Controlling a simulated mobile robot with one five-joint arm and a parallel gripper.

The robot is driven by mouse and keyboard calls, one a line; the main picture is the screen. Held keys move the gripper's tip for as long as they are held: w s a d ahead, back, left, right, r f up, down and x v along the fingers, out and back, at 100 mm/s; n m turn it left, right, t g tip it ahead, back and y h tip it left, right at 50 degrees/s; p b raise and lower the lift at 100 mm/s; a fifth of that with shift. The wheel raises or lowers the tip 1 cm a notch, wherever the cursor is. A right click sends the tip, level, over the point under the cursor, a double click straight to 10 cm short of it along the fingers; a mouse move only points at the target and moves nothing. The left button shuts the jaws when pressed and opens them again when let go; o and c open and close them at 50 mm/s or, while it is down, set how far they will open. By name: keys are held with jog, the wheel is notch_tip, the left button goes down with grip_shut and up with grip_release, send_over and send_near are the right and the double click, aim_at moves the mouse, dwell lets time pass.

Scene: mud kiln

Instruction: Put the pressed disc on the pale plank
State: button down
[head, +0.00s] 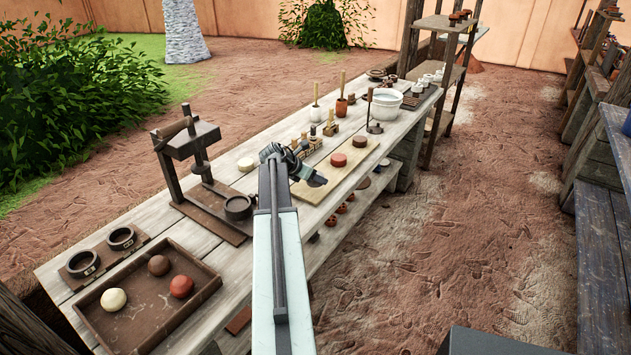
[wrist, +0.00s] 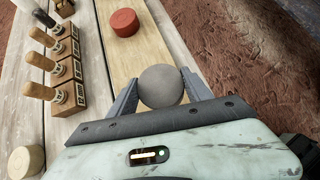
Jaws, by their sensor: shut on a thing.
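The pale plank (head: 312,194) lies on the long workbench and also shows in the wrist view (wrist: 99,14). My gripper (head: 314,180) is over its near end. In the wrist view my gripper (wrist: 161,90) is shut on a round grey disc (wrist: 162,86), one finger on each side. I cannot tell whether the disc touches the plank. A red disc (wrist: 124,22) sits on the plank ahead of the held one; it also shows in the head view (head: 338,160). A brown disc (head: 360,141) sits farther along the plank.
Wooden-handled stamps (wrist: 67,70) stand left of the plank. A cream disc (head: 245,164) lies on the bench. A wooden press (head: 190,145), two ring moulds (head: 121,238) and a tray (head: 140,338) with three balls are nearer. A white bowl (head: 385,105) stands beyond.

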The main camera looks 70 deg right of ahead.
jog(key=shift+w+d+f, duration=0.1)
jog(key=shift+w+d, duration=0.3)
jog(key=shift+d, duration=0.2)
jog(key=shift+w+d+f, duration=0.1)
jog(key=shift+w+d, duration=0.3)
jog(key=shift+d, duration=0.2)
jog(key=f+b, duration=0.4)
jog(key=shift+w+d, duration=0.15)
jog(key=shift+d, duration=0.1)
jog(key=shift+r, duration=0.25)
jog(key=shift+f, duration=0.1)
jog(key=shift+c, duration=2.3)
grip_release()
